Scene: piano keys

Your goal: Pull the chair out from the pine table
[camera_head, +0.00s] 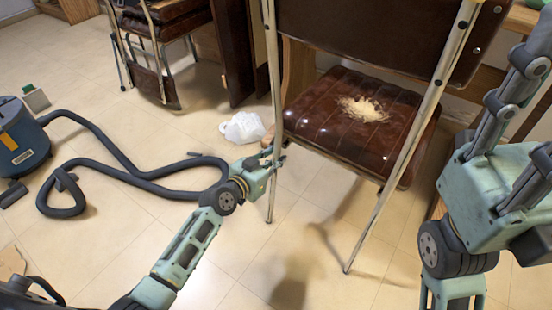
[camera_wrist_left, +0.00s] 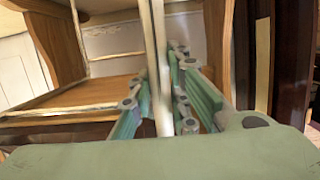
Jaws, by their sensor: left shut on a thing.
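The chair (camera_head: 360,120) has a brown padded seat and backrest on a pale metal frame, and stands upright. My left gripper (camera_head: 272,158) is shut on the chair's left rear upright, below seat height. In the left wrist view the pale upright (camera_wrist_left: 160,70) runs between the two fingers of my left gripper (camera_wrist_left: 163,100). My right gripper (camera_head: 525,125) is at the right edge, beside the chair and apart from it; its fingertips are partly cut off. Wooden table parts (camera_head: 522,18) show at the upper right, behind the chair.
A white crumpled bag (camera_head: 242,127) lies left of the chair. A blue vacuum cleaner (camera_head: 20,140) and its dark hose (camera_head: 130,172) occupy the left floor. Another chair (camera_head: 165,25) stands at the back. The tiled floor in front is clear.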

